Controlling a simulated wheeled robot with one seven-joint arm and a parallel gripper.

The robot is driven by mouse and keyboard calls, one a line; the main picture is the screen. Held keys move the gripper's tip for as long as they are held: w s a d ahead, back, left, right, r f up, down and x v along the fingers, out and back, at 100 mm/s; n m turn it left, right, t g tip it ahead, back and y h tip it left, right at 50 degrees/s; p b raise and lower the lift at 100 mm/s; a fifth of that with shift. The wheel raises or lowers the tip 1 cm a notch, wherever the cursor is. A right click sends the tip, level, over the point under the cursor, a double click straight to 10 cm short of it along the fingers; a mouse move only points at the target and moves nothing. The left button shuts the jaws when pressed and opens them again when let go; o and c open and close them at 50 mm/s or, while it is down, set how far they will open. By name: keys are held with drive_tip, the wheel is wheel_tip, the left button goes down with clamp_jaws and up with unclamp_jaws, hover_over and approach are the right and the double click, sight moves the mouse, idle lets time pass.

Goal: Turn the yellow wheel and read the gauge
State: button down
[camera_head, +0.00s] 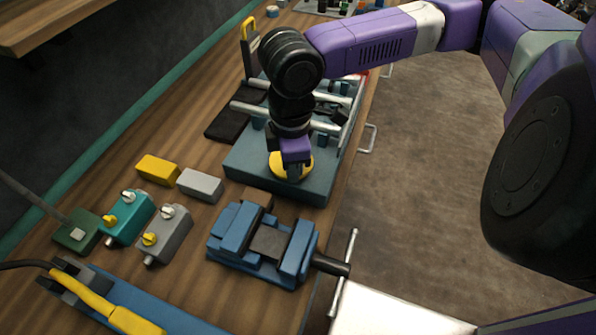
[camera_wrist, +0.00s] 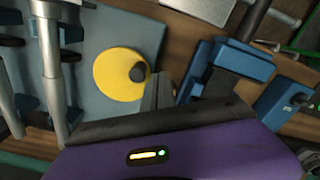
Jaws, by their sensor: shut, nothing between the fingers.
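The yellow wheel (camera_head: 278,172) lies on the front part of a teal base plate on the bench, partly hidden behind my gripper (camera_head: 294,172) in the head view. In the wrist view the wheel (camera_wrist: 112,73) is a flat yellow disc with a dark round knob (camera_wrist: 138,72) near its right edge. The grey fingers of my gripper (camera_wrist: 159,82) are shut and empty, just right of and below the knob in that picture. I cannot tell whether they touch the wheel. I cannot make out a gauge in either view.
A blue vise (camera_head: 265,242) stands in front of the plate. Silver rods (camera_head: 247,107) cross the plate behind the wheel. A yellow block (camera_head: 158,169), a grey block (camera_head: 200,185) and switch boxes (camera_head: 128,217) lie left. Open floor (camera_head: 430,180) is right of the bench.

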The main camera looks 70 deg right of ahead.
drive_tip(key=shift+f, duration=0.15)
idle(0.3)
drive_tip(key=shift+f+b, duration=0.8)
drive_tip(key=shift+f, duration=0.15)
drive_tip(key=shift+d, duration=0.3)
drive_tip(key=shift+w+d+r, duration=0.1)
drive_tip(key=shift+d+r, duration=0.05)
drive_tip(key=shift+d, duration=1.75)
drive_tip(key=shift+w+d, duration=0.2)
drive_tip(key=shift+d, duration=0.05)
drive_tip(key=shift+s, duration=0.1)
